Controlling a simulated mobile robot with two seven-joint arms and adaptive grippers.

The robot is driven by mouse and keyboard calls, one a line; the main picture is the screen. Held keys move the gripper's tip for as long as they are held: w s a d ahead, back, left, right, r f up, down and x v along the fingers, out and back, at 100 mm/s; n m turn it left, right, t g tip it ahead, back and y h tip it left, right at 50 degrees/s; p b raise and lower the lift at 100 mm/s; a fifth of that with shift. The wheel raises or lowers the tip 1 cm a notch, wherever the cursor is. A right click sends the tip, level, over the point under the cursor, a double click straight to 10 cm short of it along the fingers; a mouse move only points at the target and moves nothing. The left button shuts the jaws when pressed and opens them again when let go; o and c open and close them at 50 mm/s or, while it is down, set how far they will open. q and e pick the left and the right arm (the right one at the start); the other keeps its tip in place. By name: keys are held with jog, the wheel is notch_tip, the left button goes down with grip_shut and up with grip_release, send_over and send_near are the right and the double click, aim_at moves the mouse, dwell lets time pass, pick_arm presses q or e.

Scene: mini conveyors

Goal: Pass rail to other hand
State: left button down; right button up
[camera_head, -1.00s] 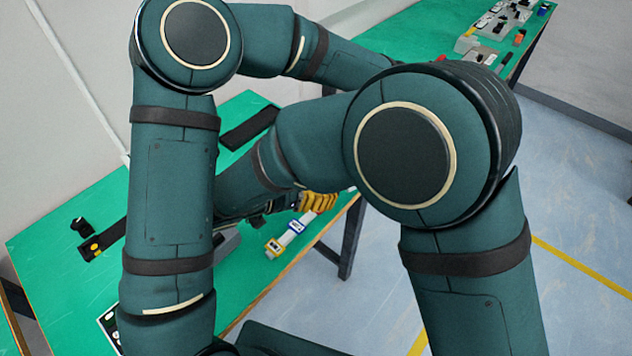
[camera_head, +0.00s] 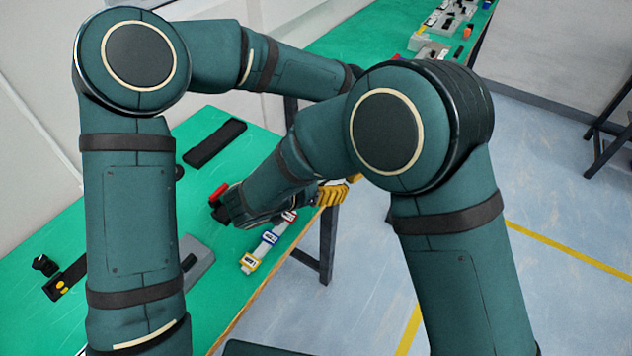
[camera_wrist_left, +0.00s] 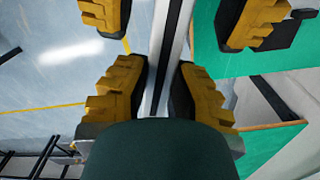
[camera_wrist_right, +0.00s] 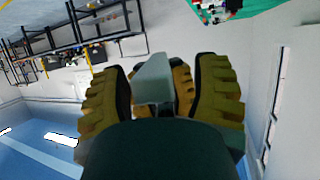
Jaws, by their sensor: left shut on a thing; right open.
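A long grey rail (camera_wrist_left: 173,45) with a dark strip along it runs up the left wrist view. My left gripper (camera_wrist_left: 160,85) is shut on the rail. My right gripper's fingers (camera_wrist_left: 180,18) are open, one on each side of the rail, farther along it. In the right wrist view the rail's pale end (camera_wrist_right: 153,80) lies between the open fingers of my right gripper (camera_wrist_right: 160,85), with yellow fingers of the left gripper behind it. In the head view my right gripper (camera_head: 335,192) is partly seen; the left gripper is hidden behind the right arm.
The green table (camera_head: 215,275) holds several colour-marked blocks (camera_head: 268,242), a grey base (camera_head: 195,262), a black tray (camera_head: 215,143) and a red item (camera_head: 219,192). A farther table (camera_head: 375,35) carries more parts.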

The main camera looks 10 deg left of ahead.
jog(key=shift+w+d, duration=0.1)
grip_shut()
pick_arm(q)
jog(key=c, duration=0.9)
grip_release()
jog(key=shift+o, duration=0.2)
notch_tip(320, 180, up, 12)
